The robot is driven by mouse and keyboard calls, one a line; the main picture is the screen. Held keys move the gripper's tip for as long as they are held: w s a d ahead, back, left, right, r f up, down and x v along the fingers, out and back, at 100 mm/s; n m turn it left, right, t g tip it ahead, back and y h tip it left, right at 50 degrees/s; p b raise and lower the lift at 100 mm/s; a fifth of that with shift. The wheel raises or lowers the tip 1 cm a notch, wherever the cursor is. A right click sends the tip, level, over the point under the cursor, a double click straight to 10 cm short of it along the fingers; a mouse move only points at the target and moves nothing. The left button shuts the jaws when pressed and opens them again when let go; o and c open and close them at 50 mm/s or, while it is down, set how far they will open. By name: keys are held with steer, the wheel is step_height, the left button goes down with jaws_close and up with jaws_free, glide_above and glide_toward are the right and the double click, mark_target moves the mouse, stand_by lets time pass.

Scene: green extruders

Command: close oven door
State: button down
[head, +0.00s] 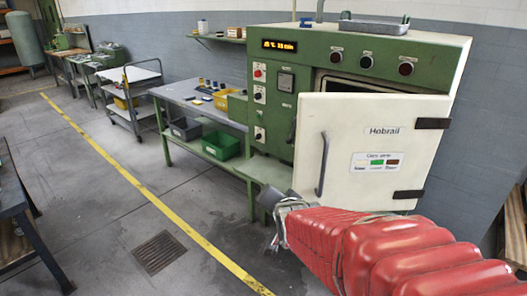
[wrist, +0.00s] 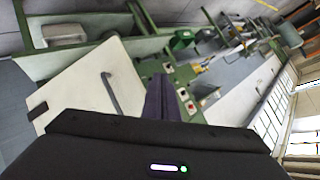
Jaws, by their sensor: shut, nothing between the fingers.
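The green oven (head: 275,110) stands against the wall at the right. Its white door (head: 375,125) has black hinges on the right and stands open, swung outward, with part of the dark opening showing above it. The grey bar handle (head: 323,165) is near the door's left edge. My gripper (head: 271,240) is shut and empty, low in front of the oven, left of and below the handle and apart from it. In the wrist view the door (wrist: 92,70) is tilted, with its handle (wrist: 110,93) left of my gripper's dark fingers (wrist: 162,98).
A grey workbench (head: 205,112) with a yellow bin (head: 223,99) on top and a green bin (head: 221,145) below stands left of the oven. A wheeled cart (head: 130,95) is farther back. A dark table (head: 12,195) is at left. Open floor lies between.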

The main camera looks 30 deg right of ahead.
steer(key=d+f+m+t+h, duration=0.2)
steer(key=d+m+t+h, duration=0.2)
steer(key=d+m, duration=0.7)
steer(key=d, duration=0.4)
steer(key=shift+w+d+t, duration=0.2)
steer(key=shift+t, duration=0.2)
steer(key=shift+w, duration=0.15)
